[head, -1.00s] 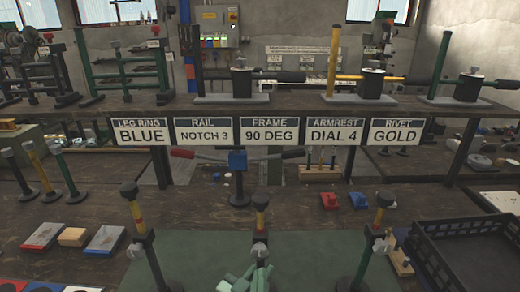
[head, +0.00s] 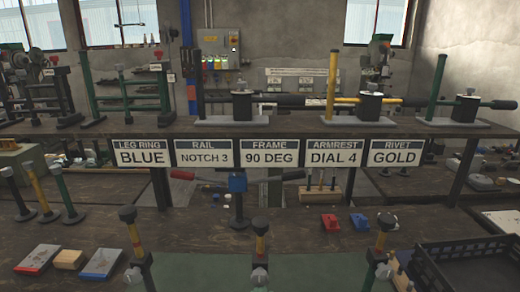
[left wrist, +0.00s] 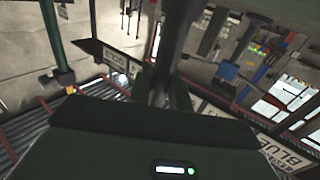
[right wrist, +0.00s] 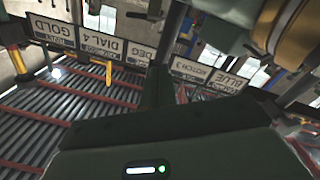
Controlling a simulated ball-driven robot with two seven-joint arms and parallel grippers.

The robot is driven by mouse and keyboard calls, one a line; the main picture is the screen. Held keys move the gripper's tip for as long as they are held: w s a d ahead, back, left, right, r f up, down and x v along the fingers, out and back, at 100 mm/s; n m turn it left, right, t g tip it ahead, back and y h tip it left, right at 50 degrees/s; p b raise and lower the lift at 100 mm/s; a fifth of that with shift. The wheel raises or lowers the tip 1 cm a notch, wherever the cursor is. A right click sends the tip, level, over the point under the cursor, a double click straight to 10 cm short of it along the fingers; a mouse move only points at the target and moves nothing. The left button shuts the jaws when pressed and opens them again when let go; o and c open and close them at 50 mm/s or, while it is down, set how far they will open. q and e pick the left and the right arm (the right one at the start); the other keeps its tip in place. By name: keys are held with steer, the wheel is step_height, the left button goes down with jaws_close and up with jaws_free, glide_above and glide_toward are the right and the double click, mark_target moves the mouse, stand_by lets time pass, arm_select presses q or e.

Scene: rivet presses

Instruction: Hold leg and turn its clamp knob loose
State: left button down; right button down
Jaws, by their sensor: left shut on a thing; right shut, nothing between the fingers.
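In the left wrist view my left gripper (left wrist: 165,88) is shut on a dark upright shaft (left wrist: 172,45), seemingly the middle leg. In the right wrist view my right gripper (right wrist: 165,86) is shut and empty. A yellow and brass banded part (right wrist: 288,32) is close by at upper right; I cannot tell whether it touches.
A row of signs (head: 265,154) hangs on the shelf edge behind; the first reads leg ring BLUE. A black crate (head: 470,262) is at right. Spare legs (head: 40,193) and small blocks (head: 68,259) are at left.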

steer(key=shift+r, duration=0.15)
steer(key=shift+d, duration=0.15)
steer(key=shift+d+r, duration=0.55)
steer(key=shift+d, duration=0.25)
steer(key=shift+r, duration=0.15)
stand_by(0.5)
steer(key=shift+d, duration=0.1)
steer(key=s, duration=0.6)
steer(key=shift+d+f, duration=0.2)
steer(key=shift+f, duration=0.15)
